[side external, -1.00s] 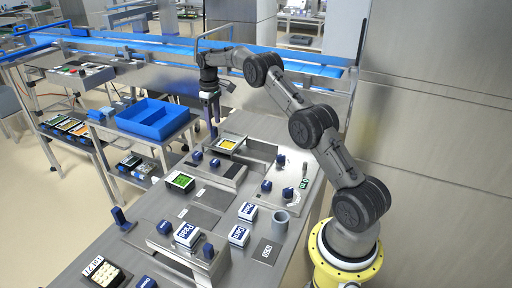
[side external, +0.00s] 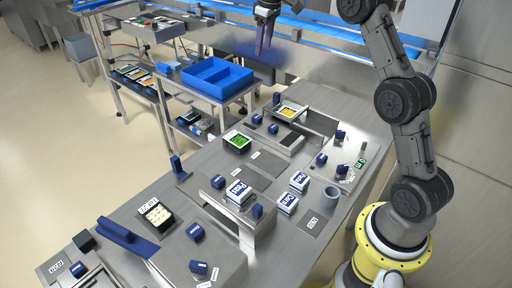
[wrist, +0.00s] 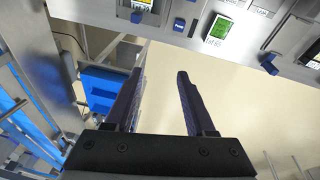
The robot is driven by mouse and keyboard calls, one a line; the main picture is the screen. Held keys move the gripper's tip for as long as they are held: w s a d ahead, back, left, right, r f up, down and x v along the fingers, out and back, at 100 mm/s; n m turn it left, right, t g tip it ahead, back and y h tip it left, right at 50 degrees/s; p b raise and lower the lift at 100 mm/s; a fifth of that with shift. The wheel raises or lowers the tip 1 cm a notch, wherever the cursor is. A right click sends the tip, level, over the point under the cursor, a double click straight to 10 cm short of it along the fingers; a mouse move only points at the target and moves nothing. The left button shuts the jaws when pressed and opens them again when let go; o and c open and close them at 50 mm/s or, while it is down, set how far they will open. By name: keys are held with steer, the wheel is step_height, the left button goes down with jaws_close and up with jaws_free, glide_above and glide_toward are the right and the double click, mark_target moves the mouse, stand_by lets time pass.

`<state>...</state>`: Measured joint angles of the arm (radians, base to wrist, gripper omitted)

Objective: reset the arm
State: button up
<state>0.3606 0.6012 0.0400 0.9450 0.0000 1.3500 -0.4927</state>
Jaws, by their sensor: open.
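My gripper (side external: 264,45) is raised at the top of the side view, in front of the blue conveyor and beyond the far end of the steel bench. It points down. In the wrist view my gripper (wrist: 159,73) has its two dark fingers apart, with only bare floor between them. It touches nothing. My arm rises from its yellow base at the right, and its upper part runs out of the side view at the top.
A blue divided bin (side external: 217,77) stands on a side cart.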

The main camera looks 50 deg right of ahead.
steer(key=s+a+r+t, duration=0.1)
steer(key=s+a+r, duration=0.6)
steer(key=a+r, duration=0.2)
steer(key=s+a+r+n+t, duration=0.1)
steer(key=s+a+r, duration=0.1)
steer(key=s+a, duration=0.3)
steer(key=s+a+r+t, duration=0.1)
steer(key=s+a+r, duration=0.1)
steer(key=s, duration=0.6)
steer(key=s+a+f+m, duration=0.2)
steer(key=s+a+f, duration=0.2)
steer(key=s+f, duration=1.1)
steer(key=shift+s+a+y, duration=0.15)
steer(key=shift+s+y, duration=0.25)
steer(key=shift+s, duration=0.75)
steer(key=shift+c, duration=0.3)
